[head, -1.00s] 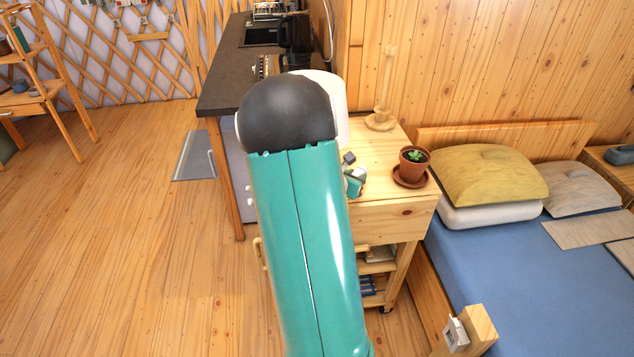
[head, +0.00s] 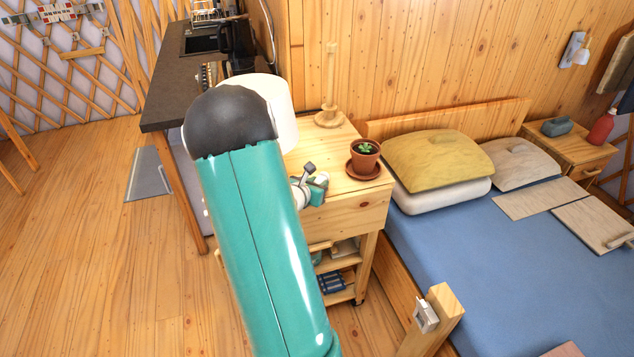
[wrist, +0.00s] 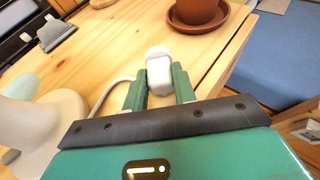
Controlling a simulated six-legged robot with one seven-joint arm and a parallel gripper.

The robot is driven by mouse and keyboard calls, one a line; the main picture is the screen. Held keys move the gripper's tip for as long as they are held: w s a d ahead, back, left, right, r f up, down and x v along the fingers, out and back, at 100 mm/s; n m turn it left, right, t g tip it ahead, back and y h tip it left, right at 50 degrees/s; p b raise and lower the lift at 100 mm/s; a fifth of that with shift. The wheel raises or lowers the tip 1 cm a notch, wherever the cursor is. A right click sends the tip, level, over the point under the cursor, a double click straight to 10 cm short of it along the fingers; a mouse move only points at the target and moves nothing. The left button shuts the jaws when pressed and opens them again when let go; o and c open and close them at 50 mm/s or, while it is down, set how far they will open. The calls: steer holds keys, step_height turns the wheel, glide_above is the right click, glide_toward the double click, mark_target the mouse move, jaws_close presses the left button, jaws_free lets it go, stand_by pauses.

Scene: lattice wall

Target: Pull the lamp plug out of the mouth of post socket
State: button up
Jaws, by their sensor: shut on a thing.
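My gripper (wrist: 163,88) is shut on the white lamp plug (wrist: 158,72), which sits between its two green fingers in the wrist view. A white cord (wrist: 105,90) curves away to the left of the fingers. The post socket (head: 425,316) is a pale box on the bed's wooden corner post (head: 440,305), well to the right of and nearer than my gripper. The plug is apart from it.
A potted plant (head: 365,155) on a saucer stands on the cart, close to my gripper. The bed (head: 470,250) with pillows fills the right side. A dark counter (head: 175,95) stands behind my arm. Open floor (head: 90,260) lies to the left.

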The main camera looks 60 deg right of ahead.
steer(key=shift+w+f, duration=0.1)
steer(key=shift+f, duration=0.5)
stand_by(0.5)
steer(key=o, duration=1.7)
steer(key=shift+a+r, duration=0.95)
steer(key=shift+a, duration=0.25)
steer(key=shift+a+r, duration=0.95)
steer(key=shift+a, duration=0.2)
steer(key=v, duration=1.4)
steer(key=shift+d, duration=0.1)
